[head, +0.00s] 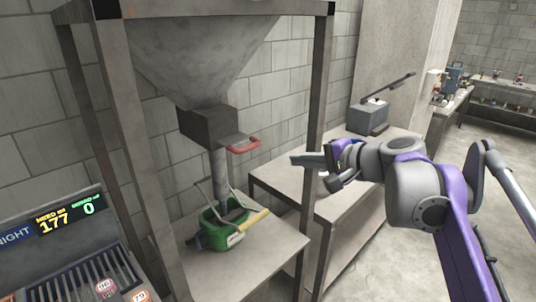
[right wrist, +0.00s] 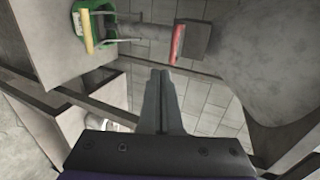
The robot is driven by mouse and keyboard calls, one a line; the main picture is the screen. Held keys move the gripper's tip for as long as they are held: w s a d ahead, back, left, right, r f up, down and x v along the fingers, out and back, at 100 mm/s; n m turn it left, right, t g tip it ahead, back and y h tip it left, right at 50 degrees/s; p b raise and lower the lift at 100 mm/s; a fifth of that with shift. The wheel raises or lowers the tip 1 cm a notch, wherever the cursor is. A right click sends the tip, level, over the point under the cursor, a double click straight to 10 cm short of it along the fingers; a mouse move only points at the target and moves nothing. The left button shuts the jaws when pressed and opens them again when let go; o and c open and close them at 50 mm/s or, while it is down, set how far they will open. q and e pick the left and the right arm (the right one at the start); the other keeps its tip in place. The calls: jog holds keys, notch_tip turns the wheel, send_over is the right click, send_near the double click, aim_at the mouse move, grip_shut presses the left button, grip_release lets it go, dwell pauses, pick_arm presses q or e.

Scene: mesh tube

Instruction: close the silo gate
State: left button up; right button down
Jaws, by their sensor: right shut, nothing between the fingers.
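The grey silo hopper (head: 205,60) narrows to a dark outlet box (head: 208,125) in the head view. The silo gate's red handle (head: 244,145) is on a flat plate that sticks out from the right side of the box. The handle also shows in the right wrist view (right wrist: 177,45), beside the box (right wrist: 197,41). A grey column (head: 218,172) runs from the box down to a green bucket (head: 222,229). My right gripper (head: 293,160) is shut and empty, to the right of the handle and apart from it. My left gripper is not in view.
A metal frame with a right post (head: 316,130) surrounds the silo, close to my right gripper. The bucket stands on a low table (head: 268,246). A display panel (head: 62,222) reading 177 and 0 is at left. A bench (head: 340,182) carries a grey lever device (head: 370,116).

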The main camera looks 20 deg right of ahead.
send_near(251, 148)
notch_tip(251, 148, down, 4)
jog(key=w, duration=0.3)
jog(key=w+a, duration=0.1)
jog(key=w+r, duration=0.1)
jog(key=shift+w+a+p, duration=0.3)
jog(key=shift+w+a, duration=0.05)
jog(key=shift+a, duration=0.05)
jog(key=shift+w+a+r+p, duration=0.1)
jog(key=shift+w+a+p, duration=0.2)
jog(key=shift+w, duration=0.2)
jog(key=shift+w+a+r+p, duration=0.15)
jog(key=shift+w+p, duration=0.15)
jog(key=shift+w, duration=0.25)
jog(key=shift+d+f, duration=0.1)
jog(key=shift+f, duration=0.1)
